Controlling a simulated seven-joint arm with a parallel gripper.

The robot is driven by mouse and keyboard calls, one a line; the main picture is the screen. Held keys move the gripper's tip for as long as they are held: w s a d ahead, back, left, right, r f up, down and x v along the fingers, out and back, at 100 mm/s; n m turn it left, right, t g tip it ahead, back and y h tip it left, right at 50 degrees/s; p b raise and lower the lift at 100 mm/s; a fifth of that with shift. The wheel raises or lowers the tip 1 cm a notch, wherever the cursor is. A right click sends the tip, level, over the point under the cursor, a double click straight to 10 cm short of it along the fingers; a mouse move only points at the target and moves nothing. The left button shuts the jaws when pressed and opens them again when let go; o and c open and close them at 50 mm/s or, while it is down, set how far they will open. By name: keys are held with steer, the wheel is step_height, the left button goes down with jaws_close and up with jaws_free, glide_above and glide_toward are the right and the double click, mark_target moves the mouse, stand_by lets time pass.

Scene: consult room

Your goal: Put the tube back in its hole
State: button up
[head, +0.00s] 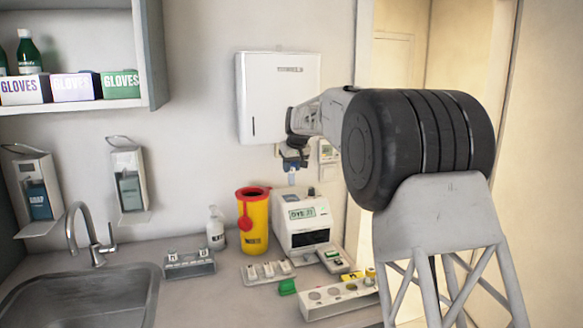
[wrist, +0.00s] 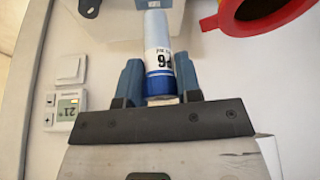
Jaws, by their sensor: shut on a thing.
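My gripper (head: 293,162) is above the white analyser (head: 301,235) in the head view. It is shut on the tube (head: 292,179), which hangs below it, roughly upright. In the wrist view the tube (wrist: 157,32) sits between the two blue-grey fingers (wrist: 158,75). It has a blue end nearest the gripper, a white label with dark print, and a pale far end. That far end overlaps a white surface at the top of the wrist view. I cannot tell whether it touches anything. No hole under the tube can be made out.
A yellow bin with a red rim (head: 252,220) stands left of the analyser; its rim shows close by in the wrist view (wrist: 262,18). A white block with round openings (head: 338,298) and small trays (head: 267,271) stand in front. A dispenser (head: 278,95) hangs behind my gripper.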

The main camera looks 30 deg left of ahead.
steer(key=shift+s+d+f, duration=0.15)
steer(key=shift+d, duration=0.25)
steer(key=shift+s+d+f, duration=0.1)
steer(key=shift+d+f, duration=0.05)
steer(key=shift+d, duration=0.2)
steer(key=s+d+f+m, duration=0.1)
steer(key=s+d+f, duration=0.4)
steer(key=d, duration=0.4)
steer(key=s+d+f+m+h, duration=0.1)
steer(key=s+d+f+m, duration=0.1)
steer(key=s+d+f, duration=0.3)
steer(key=s+d+f+m+t, duration=0.1)
steer(key=s+d+f, duration=0.4)
steer(key=s+d, duration=0.4)
steer(key=d, duration=0.5)
steer(key=shift+s, duration=0.25)
steer(key=shift+d, duration=0.1)
steer(key=shift+f, duration=0.25)
steer(key=shift+f, duration=1.05)
steer(key=shift+f, duration=2.55)
